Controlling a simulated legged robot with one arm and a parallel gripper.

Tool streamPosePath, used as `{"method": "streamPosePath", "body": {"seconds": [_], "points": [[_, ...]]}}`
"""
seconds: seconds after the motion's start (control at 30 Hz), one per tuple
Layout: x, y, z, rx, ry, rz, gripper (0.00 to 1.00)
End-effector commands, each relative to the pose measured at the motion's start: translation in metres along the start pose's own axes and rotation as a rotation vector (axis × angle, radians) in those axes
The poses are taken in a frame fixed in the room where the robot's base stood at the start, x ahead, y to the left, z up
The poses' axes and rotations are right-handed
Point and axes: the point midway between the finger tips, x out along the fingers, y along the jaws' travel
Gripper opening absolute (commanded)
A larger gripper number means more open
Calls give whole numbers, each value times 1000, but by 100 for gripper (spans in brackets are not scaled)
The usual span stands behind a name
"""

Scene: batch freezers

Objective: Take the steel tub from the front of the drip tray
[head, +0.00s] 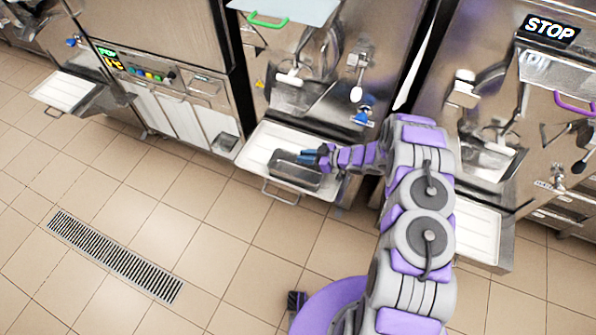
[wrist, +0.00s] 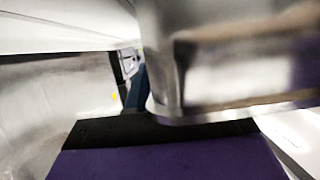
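The steel tub (head: 296,175) is a shallow rectangular metal pan on the white drip tray (head: 256,150) under the middle freezer. It sits toward the tray's front right. My gripper (head: 309,157) reaches in from the right, with its blue fingertips at the tub's back right rim. In the wrist view, a blurred shiny metal wall, seemingly the tub (wrist: 240,85), fills the upper right very close up. One dark blue finger (wrist: 137,90) shows left of that wall; the other finger is hidden. I cannot tell whether the fingers press on the rim.
The tray has a wire handle (head: 280,194) at its front. The middle freezer's spout and levers (head: 357,75) hang above it. Another white tray (head: 66,91) is at left, and one (head: 475,232) lies right of my arm. Tiled floor with a drain grate (head: 115,255) is open in front.

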Motion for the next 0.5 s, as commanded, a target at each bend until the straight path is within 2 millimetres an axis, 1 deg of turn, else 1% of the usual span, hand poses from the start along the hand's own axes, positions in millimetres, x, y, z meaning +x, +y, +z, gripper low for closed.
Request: {"method": "streamPosePath", "body": {"seconds": [0.03,0.17,0.5], "points": [[1,0,0,0,-1,-1,13],[0,0,0,0,0,-1,1],[-2,1,1,2,2,0,0]]}}
